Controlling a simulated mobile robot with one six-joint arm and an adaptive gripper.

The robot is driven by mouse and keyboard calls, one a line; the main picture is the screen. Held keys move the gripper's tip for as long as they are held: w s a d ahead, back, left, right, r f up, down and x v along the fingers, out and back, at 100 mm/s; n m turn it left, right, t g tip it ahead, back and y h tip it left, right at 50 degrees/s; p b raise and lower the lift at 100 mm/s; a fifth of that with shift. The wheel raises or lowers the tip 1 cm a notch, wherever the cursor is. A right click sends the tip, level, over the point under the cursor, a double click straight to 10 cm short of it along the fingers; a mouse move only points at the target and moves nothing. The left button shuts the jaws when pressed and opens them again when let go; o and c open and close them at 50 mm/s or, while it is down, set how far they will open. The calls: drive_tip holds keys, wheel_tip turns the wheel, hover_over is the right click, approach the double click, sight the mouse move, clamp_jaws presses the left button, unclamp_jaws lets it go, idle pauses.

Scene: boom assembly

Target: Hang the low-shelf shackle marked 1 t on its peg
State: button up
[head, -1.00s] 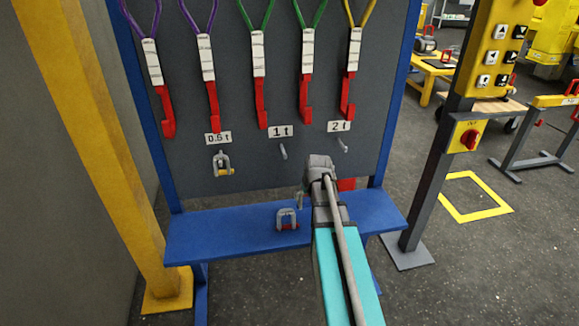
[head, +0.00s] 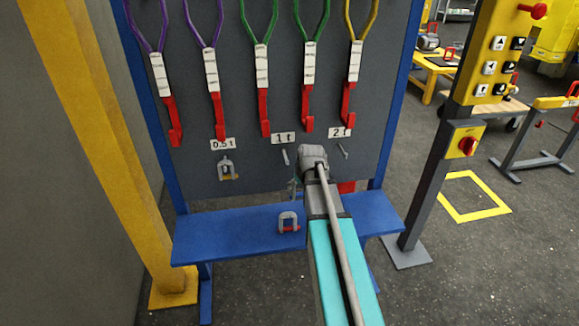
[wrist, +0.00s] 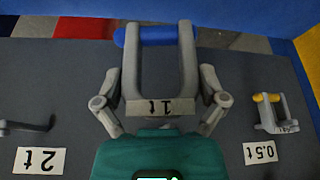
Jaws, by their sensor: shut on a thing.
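My gripper (wrist: 161,82) is shut on a grey shackle (wrist: 188,62) with a blue pin (wrist: 158,35). The shackle bears a "1 t" tag (wrist: 160,107), inverted in the wrist view. In the head view my wrist hides most of the gripper and the shackle. The 1 t peg (head: 285,157) sticks out bare below its label (head: 283,138), just left of my wrist. In the wrist view this peg is not visible. I cannot tell the gap between shackle and peg.
A yellow-pinned shackle (head: 228,170) hangs below the 0.5 t label (head: 222,144). The 2 t peg (head: 343,151) is bare, close right of my wrist. A red-pinned shackle (head: 288,222) stands on the blue shelf (head: 230,235). Red hooks (head: 264,115) hang above.

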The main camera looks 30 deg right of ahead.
sight(286, 158)
drive_tip(key=shift+n, duration=0.4)
drive_tip(key=r+p, duration=0.1)
drive_tip(key=w+a+r+p, duration=0.1)
drive_tip(key=r, duration=0.1)
drive_tip(key=a+r+p, duration=0.1)
drive_tip(key=shift+w+a+r, duration=0.2)
drive_tip(key=shift+w+r, duration=0.15)
drive_tip(key=shift+w, duration=0.05)
drive_tip(key=shift+w, duration=0.2)
drive_tip(key=shift+w+d+f, duration=0.15)
drive_tip(key=shift+w+d, duration=0.3)
drive_tip(key=shift+w, duration=1.05)
drive_tip(key=shift+w+d+f, duration=0.15)
drive_tip(key=shift+w+d, duration=0.3)
drive_tip(key=shift+w, duration=1.1)
drive_tip(key=shift+w+d+f, duration=0.15)
drive_tip(key=shift+w+d, duration=0.3)
drive_tip(key=shift+w, duration=1.05)
drive_tip(key=shift+w+d+f+b, duration=0.15)
drive_tip(key=shift+w+f+b, duration=0.45)
drive_tip(key=shift+f+b, duration=0.35)
drive_tip(key=shift+r, duration=0.1)
drive_tip(key=o, duration=1)
